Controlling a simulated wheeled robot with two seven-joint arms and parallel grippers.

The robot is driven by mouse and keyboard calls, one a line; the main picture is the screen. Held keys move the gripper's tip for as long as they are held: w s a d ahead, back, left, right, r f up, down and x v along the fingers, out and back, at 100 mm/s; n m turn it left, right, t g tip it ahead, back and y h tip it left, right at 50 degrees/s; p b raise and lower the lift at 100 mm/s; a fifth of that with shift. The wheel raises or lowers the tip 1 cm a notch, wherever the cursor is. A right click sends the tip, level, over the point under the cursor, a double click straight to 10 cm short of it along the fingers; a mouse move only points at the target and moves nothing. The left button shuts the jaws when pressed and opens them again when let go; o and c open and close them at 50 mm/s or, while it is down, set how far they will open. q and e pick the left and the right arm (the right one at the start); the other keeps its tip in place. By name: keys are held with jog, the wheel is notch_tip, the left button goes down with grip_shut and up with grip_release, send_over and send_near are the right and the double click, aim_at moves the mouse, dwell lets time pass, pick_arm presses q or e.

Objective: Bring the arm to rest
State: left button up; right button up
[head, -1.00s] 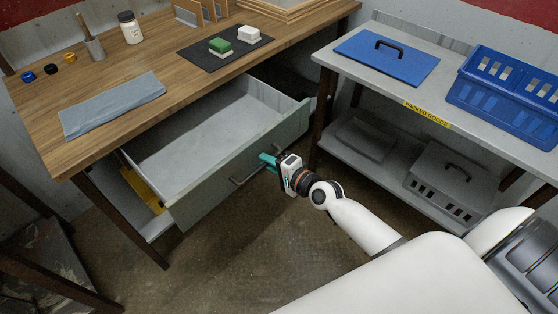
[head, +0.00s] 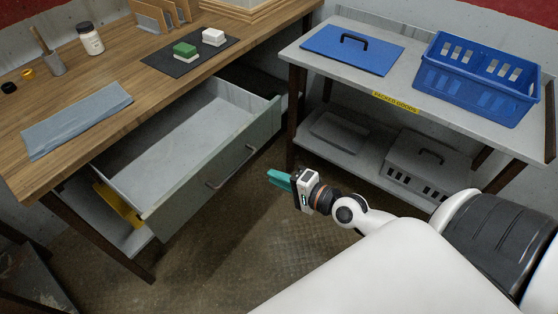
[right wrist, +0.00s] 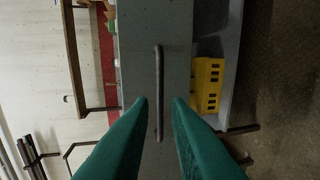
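My right gripper (head: 279,180) stands in the air to the right of the open drawer (head: 205,180), clear of its handle (head: 230,168). In the right wrist view its two teal fingers (right wrist: 160,102) are spread apart with nothing held between them. The drawer handle (right wrist: 159,75) shows there beyond the fingertips, lined up with the gap. The drawer is pulled well out of the wooden bench, and the part of its inside that I see is empty. My left gripper is not in view.
The wooden bench (head: 125,105) holds a grey cloth (head: 77,120), a white jar (head: 90,39) and a dark mat (head: 176,68) with two blocks. The side shelf (head: 300,54) carries a blue lid (head: 352,50) and a blue crate (head: 478,85). Floor before the drawer is clear.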

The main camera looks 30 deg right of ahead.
jog(key=s+d+f+n+g+h+p, duration=0.15)
jog(key=s+f, duration=0.25)
jog(key=f, duration=0.6)
jog(key=s+d+f+n+g+h, duration=0.1)
jog(key=s+f+n+g+h, duration=0.2)
jog(key=f, duration=0.6)
jog(key=s+d+f+n+g+p, duration=0.1)
jog(key=s+d+f+n+g, duration=0.3)
jog(key=f, duration=0.6)
jog(key=s+a+f+n+g, duration=0.1)
jog(key=s+a+f+n, duration=0.1)
jog(key=s, duration=0.6)
jog(key=s+a+f+n+g+p, duration=0.1)
jog(key=s+a+f+n+g, duration=0.1)
jog(key=s+f, duration=0.4)
jog(key=s+a+f+n+g, duration=0.2)
jog(key=s+a+f+n, duration=0.2)
jog(key=s, duration=0.6)
jog(key=shift+a+f+h+p, duration=0.3)
jog(key=shift+a+f+h, duration=0.2)
jog(key=shift+a, duration=0.1)
